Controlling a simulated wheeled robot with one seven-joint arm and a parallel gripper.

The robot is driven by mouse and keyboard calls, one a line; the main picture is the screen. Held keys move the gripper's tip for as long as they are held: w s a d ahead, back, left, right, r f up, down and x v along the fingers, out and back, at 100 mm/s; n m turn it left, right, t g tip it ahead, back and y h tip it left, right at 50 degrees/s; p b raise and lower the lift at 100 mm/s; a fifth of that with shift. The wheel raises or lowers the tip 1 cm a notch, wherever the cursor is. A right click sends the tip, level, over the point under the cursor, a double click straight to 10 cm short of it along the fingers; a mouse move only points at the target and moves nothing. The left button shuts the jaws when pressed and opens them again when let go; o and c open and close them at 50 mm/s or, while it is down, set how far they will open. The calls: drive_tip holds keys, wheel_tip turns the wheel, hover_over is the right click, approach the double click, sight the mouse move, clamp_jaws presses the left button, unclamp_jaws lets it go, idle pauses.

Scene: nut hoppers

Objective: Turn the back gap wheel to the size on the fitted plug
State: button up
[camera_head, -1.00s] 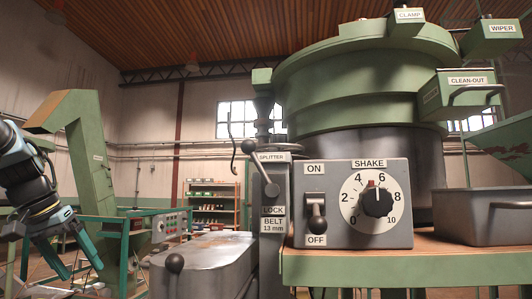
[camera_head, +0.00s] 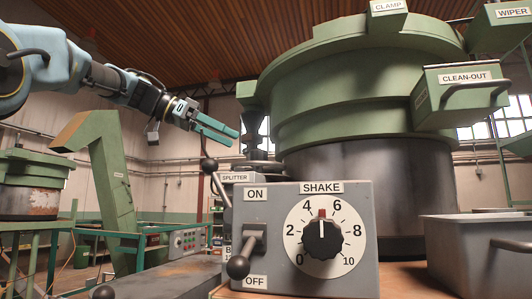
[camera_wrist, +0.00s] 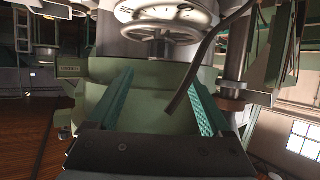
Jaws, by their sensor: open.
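My gripper (camera_head: 222,130) is open and empty. In the head view it reaches in from the upper left, pointing right, in front of the left side of the green bowl (camera_head: 360,85). In the wrist view, which looks upside down, the two teal fingers of my gripper (camera_wrist: 163,82) stand apart before a green surface. A pale metal handwheel (camera_wrist: 160,32) shows beyond the fingers at the top, beside a white dial (camera_wrist: 165,10) cut off by the frame edge. Its reading is too small to tell. Nothing touches the wheel. I cannot make out a fitted plug or its size.
A grey box (camera_head: 300,238) with the SHAKE knob (camera_head: 322,240) near 5 and an ON/OFF lever (camera_head: 243,262) stands in front. A SPLITTER lever (camera_head: 210,170) is close below my gripper. A grey bin (camera_head: 455,255) sits right. A dark curved rod (camera_wrist: 205,60) crosses the wrist view.

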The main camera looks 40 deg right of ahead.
sight(253, 151)
drive_tip(key=p+x, duration=0.2)
drive_tip(key=x, duration=0.7)
drive_tip(key=shift+f, duration=0.1)
clamp_jaws()
idle(0.4)
